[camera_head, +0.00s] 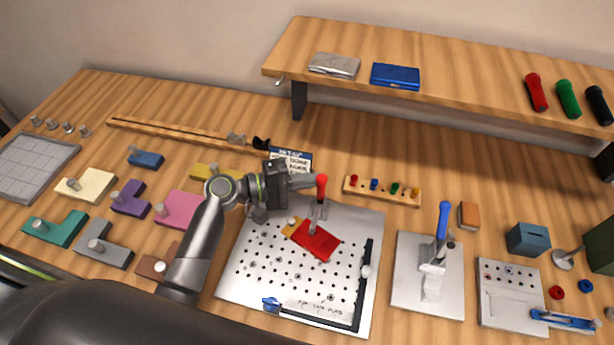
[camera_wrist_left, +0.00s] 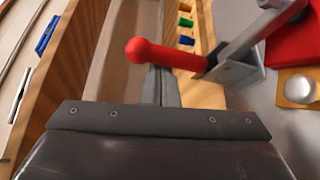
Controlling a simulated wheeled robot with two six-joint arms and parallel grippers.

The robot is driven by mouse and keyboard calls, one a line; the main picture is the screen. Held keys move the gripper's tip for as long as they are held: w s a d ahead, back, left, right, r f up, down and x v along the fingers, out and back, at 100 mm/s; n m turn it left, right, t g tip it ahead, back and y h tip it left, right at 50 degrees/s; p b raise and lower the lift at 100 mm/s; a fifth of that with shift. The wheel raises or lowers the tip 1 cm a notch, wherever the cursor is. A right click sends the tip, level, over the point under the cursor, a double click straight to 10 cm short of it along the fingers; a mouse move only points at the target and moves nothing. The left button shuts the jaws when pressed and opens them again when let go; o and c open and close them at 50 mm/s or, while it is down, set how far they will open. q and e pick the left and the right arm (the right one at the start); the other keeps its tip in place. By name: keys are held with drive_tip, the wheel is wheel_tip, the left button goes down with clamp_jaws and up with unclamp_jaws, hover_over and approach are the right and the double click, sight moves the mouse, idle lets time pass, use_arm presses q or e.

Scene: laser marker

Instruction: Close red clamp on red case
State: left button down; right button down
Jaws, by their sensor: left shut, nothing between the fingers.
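The red case (camera_head: 316,241) lies flat on the perforated metal plate (camera_head: 261,277). The red clamp (camera_head: 322,187) stands at the case's upper edge, with its red handle pointing up in the head view. In the left wrist view the red handle (camera_wrist_left: 165,55) extends left from its grey metal bracket (camera_wrist_left: 236,72), and part of the red case (camera_wrist_left: 293,45) shows at the right. My left gripper (camera_head: 308,181) is shut and empty, with its tips close beside the red handle; contact cannot be told. My right gripper is not in view.
A blue-handled clamp (camera_head: 443,221) stands on a separate plate to the right. A wooden strip with coloured pegs (camera_head: 381,190) lies behind the plate. A raised wooden shelf (camera_head: 450,85) spans the back. Coloured blocks lie at left.

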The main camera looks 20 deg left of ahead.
use_arm(q)
drive_tip(key=b+v, duration=0.5)
drive_tip(key=v, duration=1.2)
drive_tip(key=shift+a, duration=0.15)
drive_tip(key=shift+s+r, duration=0.1)
drive_tip(key=shift+s, duration=0.05)
